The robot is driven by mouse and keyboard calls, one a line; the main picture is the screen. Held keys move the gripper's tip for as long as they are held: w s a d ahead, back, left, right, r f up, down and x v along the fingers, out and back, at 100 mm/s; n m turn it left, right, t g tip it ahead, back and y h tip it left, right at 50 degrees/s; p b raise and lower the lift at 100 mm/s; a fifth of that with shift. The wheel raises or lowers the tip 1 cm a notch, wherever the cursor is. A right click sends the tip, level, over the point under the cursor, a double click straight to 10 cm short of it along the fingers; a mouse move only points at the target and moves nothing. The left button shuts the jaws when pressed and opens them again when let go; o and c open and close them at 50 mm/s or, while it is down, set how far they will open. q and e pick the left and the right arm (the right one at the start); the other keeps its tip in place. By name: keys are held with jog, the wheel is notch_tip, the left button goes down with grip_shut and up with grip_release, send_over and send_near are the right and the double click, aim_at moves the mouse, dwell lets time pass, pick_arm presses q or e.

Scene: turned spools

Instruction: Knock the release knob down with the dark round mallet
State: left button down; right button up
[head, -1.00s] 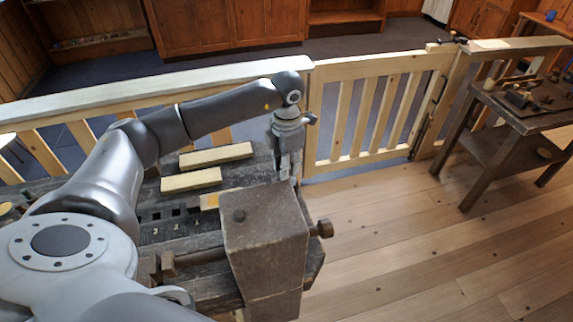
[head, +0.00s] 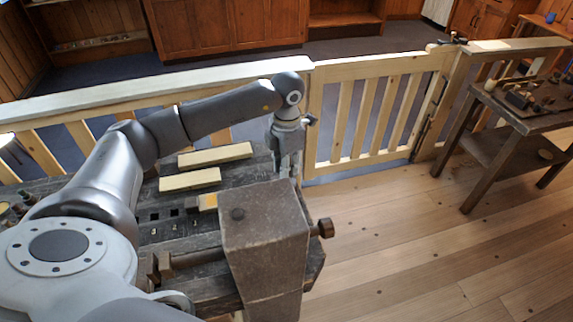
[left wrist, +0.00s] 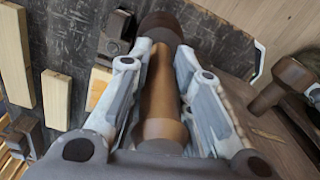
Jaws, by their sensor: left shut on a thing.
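My left gripper (head: 290,160) is shut on the brown handle (left wrist: 163,105) of the mallet. The mallet's dark round head (left wrist: 160,28) shows beyond the fingers in the left wrist view. In the head view the mallet is mostly hidden by the gripper and the heavy block. The gripper is over the far right end of the dark workbench (head: 190,235). I cannot tell which is the release knob.
Two pale slats (head: 215,154) and an orange-tipped piece (head: 208,201) lie on the bench. A wooden gate (head: 375,110) and rail stand behind. A side table (head: 500,105) is at right; the floor between is clear.

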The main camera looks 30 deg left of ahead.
pick_arm(q)
jog(key=shift+r+p, duration=0.35)
jog(key=shift+r, duration=0.25)
jog(key=shift+r+p, duration=0.55)
jog(key=shift+r, duration=0.6)
